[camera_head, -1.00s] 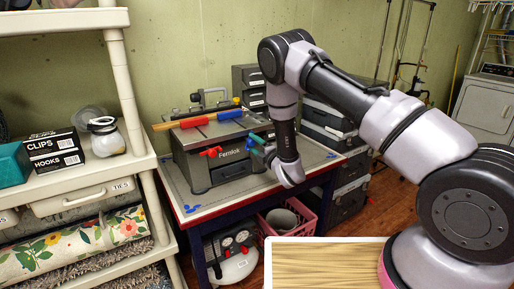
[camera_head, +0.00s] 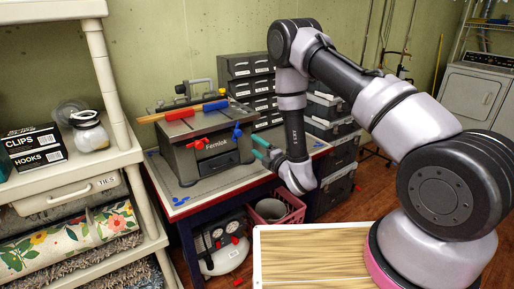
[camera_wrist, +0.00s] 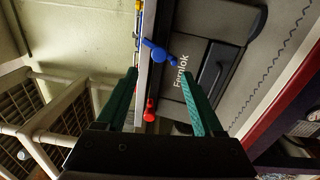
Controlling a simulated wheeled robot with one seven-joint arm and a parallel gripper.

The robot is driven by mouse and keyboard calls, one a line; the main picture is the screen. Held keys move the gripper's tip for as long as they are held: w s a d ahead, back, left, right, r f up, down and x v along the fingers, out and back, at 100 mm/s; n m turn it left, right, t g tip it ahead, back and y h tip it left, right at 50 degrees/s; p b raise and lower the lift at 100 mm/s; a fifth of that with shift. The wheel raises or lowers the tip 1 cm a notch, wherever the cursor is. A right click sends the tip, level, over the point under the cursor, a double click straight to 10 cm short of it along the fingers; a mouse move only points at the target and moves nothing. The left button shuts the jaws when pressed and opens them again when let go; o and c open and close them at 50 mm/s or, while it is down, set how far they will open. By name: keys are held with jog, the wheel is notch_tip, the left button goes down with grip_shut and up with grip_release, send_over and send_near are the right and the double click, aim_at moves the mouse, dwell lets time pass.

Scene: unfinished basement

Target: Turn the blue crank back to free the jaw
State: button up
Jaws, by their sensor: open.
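The blue crank (camera_head: 237,132) is on the front right of the grey Fernlok machine (camera_head: 207,160), and a red crank (camera_head: 198,143) is to its left. On the machine's top lie a wooden strip, a red block (camera_head: 180,114) and a blue block (camera_head: 216,105). My gripper (camera_head: 262,150) has green fingers, open and empty, just right of the blue crank and apart from it. In the wrist view, the blue crank (camera_wrist: 158,53) shows between and beyond the open fingertips. The red crank (camera_wrist: 150,109) shows lower there. I cannot tell which part is the jaw.
The machine stands on a red-edged workbench (camera_head: 230,188). Grey drawer cases (camera_head: 248,67) stand behind and to the right. A cream shelf (camera_head: 120,160) with boxes is at the left. A pink crate (camera_head: 290,210) is under the bench.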

aim_at(240, 135)
jog(key=w+a+m, duration=0.2)
jog(key=w+m, duration=0.1)
jog(key=m, duration=0.4)
jog(key=w+a+m, duration=0.2)
jog(key=w+m, duration=0.1)
jog(key=m, duration=0.4)
jog(key=w+a+m, duration=0.3)
jog(key=m, duration=0.4)
jog(key=shift+w+r+g, duration=0.2)
jog(key=shift+w+g, duration=0.1)
jog(key=shift+g, duration=0.1)
grip_shut()
